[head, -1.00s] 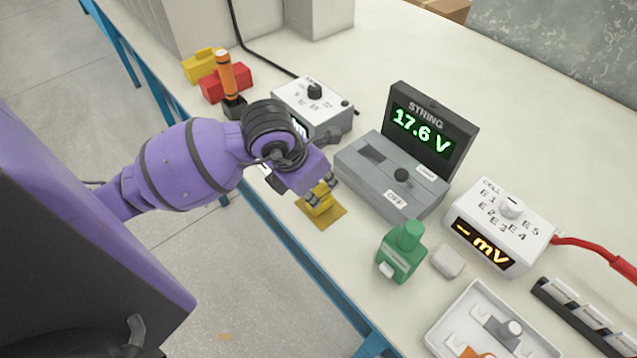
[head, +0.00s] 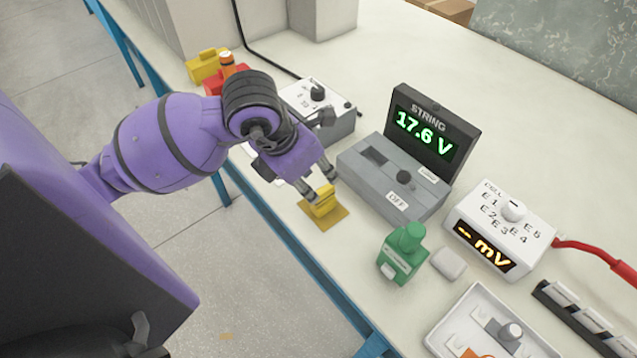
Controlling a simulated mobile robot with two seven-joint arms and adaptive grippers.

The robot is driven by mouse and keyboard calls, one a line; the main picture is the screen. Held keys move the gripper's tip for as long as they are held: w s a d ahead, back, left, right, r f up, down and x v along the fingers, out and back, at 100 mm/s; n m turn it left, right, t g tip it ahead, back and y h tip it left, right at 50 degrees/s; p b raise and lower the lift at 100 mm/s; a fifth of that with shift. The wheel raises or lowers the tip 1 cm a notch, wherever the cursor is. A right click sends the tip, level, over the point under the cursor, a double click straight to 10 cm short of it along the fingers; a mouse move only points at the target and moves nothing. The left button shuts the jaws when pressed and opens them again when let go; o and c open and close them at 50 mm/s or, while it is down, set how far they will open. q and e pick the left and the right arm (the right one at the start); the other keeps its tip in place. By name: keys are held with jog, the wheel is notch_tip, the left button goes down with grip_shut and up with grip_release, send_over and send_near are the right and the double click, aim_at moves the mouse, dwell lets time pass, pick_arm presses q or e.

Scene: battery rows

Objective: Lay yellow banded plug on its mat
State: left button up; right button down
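The yellow plug (head: 323,201) sits on a flat mustard-yellow mat (head: 330,219) near the table's front edge, left of the grey string meter. Any band on the plug is too small to make out. My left gripper (head: 317,190) is just above and behind the plug, with its fingers apart. The plug's top shows clear below the fingertips, and nothing shows held between them. My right gripper is not in view.
The grey STRING meter (head: 395,185) reads 17.6 V right of the mat. A green bottle-like item (head: 402,254), a small white block (head: 448,263) and a white cell selector (head: 500,226) stand further right. A white tray (head: 440,340) is at bottom right. Red and yellow blocks are behind my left arm.

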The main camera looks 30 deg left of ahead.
pick_arm(q)
jog(key=v, duration=0.5)
jog(key=shift+s+r, duration=0.1)
jog(key=shift+r, duration=0.2)
